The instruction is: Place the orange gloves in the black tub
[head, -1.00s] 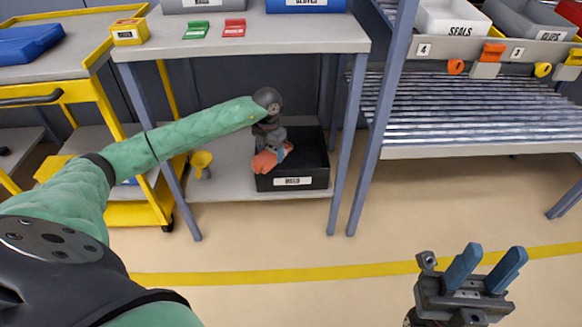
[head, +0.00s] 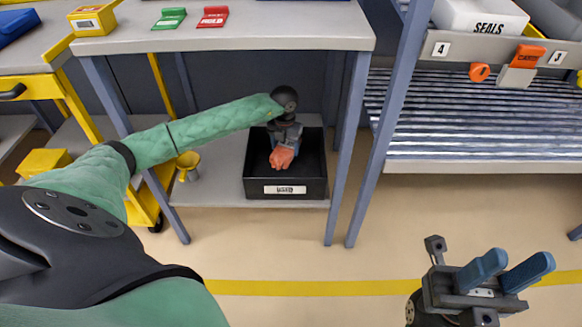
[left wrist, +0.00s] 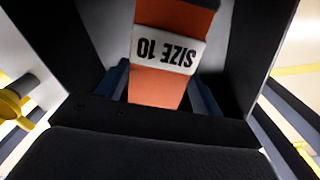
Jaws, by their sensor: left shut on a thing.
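The orange gloves (head: 282,157) are in my left gripper (head: 285,148), inside the outline of the black tub (head: 257,190). The tub stands on the lower shelf of the grey bench and has a white label on its front. In the left wrist view the gloves (left wrist: 155,88) show a white "SIZE 10" band between the two blue fingers, with dark tub walls (left wrist: 257,40) around them. Whether the gloves touch the tub floor I cannot tell. My right gripper (head: 510,270) is open and empty over the floor at the lower right.
A yellow funnel (head: 188,163) stands on the lower shelf (head: 217,170), left of the tub. The bench top (head: 240,35) is above the tub, with bench legs (head: 346,130) on either side. Green (head: 169,18) and red (head: 213,16) tags lie on top.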

